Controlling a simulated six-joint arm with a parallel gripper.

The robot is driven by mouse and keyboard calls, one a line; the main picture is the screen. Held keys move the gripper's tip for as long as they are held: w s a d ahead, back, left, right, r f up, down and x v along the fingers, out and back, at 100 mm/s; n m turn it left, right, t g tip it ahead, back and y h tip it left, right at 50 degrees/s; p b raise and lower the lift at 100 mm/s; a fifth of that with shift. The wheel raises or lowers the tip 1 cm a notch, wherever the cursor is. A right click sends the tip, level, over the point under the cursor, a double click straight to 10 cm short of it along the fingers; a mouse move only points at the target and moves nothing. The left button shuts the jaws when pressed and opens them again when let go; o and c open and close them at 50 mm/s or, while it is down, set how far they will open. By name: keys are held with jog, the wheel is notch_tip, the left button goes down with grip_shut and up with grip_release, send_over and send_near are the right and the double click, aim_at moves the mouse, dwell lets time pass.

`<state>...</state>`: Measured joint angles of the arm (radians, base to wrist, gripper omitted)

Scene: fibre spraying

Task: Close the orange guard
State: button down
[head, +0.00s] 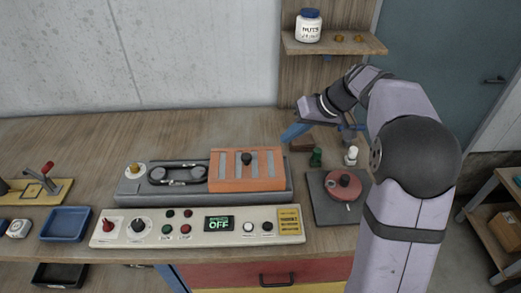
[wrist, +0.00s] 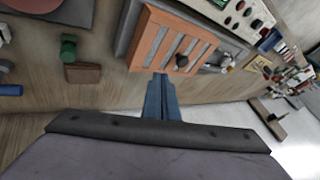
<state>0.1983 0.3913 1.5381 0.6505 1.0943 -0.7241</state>
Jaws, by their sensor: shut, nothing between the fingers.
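The orange guard (head: 235,182) is a slatted cover with a black knob (head: 247,158). In the head view it lies flat over the right part of a grey machine base (head: 128,188). The left part of the base is uncovered and shows a dark belt loop (head: 178,174). My gripper (head: 288,136) is shut and empty, with blue fingers, just beyond the guard's right end. In the wrist view the gripper (wrist: 162,82) points at the edge of the guard (wrist: 148,45); whether the tips touch it I cannot tell.
A control panel (head: 195,240) with a display reading OFF stands in front of the base. A grey plate (head: 322,212) with a red disc (head: 343,186), a green piece (head: 316,157) and a brown block (head: 301,144) are to the right. Bench behind the base is clear.

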jog(key=p, duration=0.3)
send_near(260, 164)
jog(key=w+f, duration=0.1)
jog(key=w+a+f, duration=0.1)
jog(key=w, duration=0.1)
jog(key=shift+w, duration=0.2)
jog(key=a, duration=0.1)
jog(key=a+p, duration=0.1)
jog(key=a, duration=0.1)
jog(key=shift+s+f+p, duration=0.1)
jog(key=shift+s+p, duration=0.15)
jog(key=shift+p, duration=0.05)
jog(key=shift+a+f, duration=0.2)
jog(key=shift+a, duration=0.2)
jog(key=a, duration=2.2)
jog(key=shift+a, duration=0.35)
jog(key=shift+s+r, duration=0.1)
jog(key=shift+r, duration=0.05)
jog(key=shift+b, duration=0.35)
